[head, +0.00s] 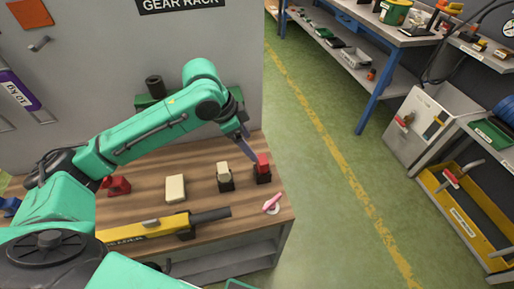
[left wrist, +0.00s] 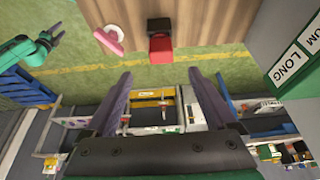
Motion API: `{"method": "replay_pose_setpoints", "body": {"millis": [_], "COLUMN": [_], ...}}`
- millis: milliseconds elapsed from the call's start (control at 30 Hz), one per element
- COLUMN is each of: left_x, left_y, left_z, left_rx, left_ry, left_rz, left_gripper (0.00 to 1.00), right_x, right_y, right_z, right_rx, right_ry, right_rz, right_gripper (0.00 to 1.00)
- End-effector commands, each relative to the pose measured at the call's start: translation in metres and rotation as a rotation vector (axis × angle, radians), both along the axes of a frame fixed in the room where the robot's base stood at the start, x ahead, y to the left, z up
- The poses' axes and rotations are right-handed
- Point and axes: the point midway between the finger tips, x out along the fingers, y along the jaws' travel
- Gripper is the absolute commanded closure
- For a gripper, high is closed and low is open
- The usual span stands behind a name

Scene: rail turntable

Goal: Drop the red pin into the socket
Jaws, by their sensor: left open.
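A small red block (head: 263,160), which I take to be the red pin, sits upright in a black holder (head: 263,177) near the table's right edge. The red block (left wrist: 160,50) also shows in the left wrist view, with the black holder (left wrist: 159,24) above it in the picture. My left gripper (head: 253,156) is open, with its fingertips close to the red block. In the left wrist view the block lies between and just beyond the fingertips. Which part is the socket, I cannot tell.
A cream block in a black holder (head: 225,178) stands left of the red one. A pink piece (head: 271,203) lies over a white ring in front. A yellow and black tool (head: 160,227), a cream block (head: 175,188) and a red piece (head: 117,186) are on the table.

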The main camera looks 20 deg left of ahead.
Motion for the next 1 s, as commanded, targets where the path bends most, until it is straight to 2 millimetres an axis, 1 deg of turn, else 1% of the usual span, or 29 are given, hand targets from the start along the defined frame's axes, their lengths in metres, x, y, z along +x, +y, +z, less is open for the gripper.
{"method": "replay_pose_setpoints", "body": {"millis": [33,67,167,300,400,533,767,800,867,900,967,1000], "left_x": [0.002,0.003,0.009,0.016,0.020,0.023,0.023,0.023,0.023,0.023,0.023,0.023], "left_y": [-0.004,-0.007,-0.015,-0.025,-0.031,-0.035,-0.036,-0.036,-0.036,-0.036,-0.036,-0.035], "left_z": [-0.012,-0.019,-0.042,-0.073,-0.089,-0.101,-0.103,-0.103,-0.103,-0.103,-0.103,-0.103], "left_rx": [-0.001,-0.002,0.000,0.000,0.000,0.001,0.001,0.001,0.001,0.000,0.000,0.000], "left_ry": [0.006,0.005,0.005,0.004,0.002,0.001,-0.001,-0.001,-0.001,-0.001,-0.001,-0.001], "left_rz": [0.000,0.000,-0.001,0.001,0.001,0.000,-0.001,-0.001,-0.001,0.000,0.000,0.000], "left_gripper": [0.10,0.10,0.10,0.10,0.10,0.10,0.10,0.14,0.37,0.52,0.75,0.90], "right_x": [-0.008,-0.012,-0.016,-0.008,0.001,0.004,0.001,0.001,0.000,0.000,0.000,0.000], "right_y": [-0.002,-0.003,-0.006,-0.007,-0.006,-0.006,-0.006,-0.006,-0.006,-0.006,-0.006,-0.006], "right_z": [0.000,0.000,0.000,0.001,0.002,0.003,0.002,0.002,0.002,0.002,0.002,0.002], "right_rx": [-0.003,-0.005,-0.009,-0.010,-0.009,-0.008,-0.008,-0.009,-0.009,-0.009,-0.008,-0.008], "right_ry": [0.014,0.019,0.027,0.014,-0.002,-0.008,-0.003,-0.002,-0.001,-0.001,0.000,0.000], "right_rz": [0.000,0.000,-0.001,-0.001,-0.001,-0.001,-0.002,-0.002,-0.002,-0.002,-0.001,-0.001], "right_gripper": [0.50,0.50,0.50,0.50,0.50,0.50,0.50,0.50,0.50,0.50,0.50,0.50]}}
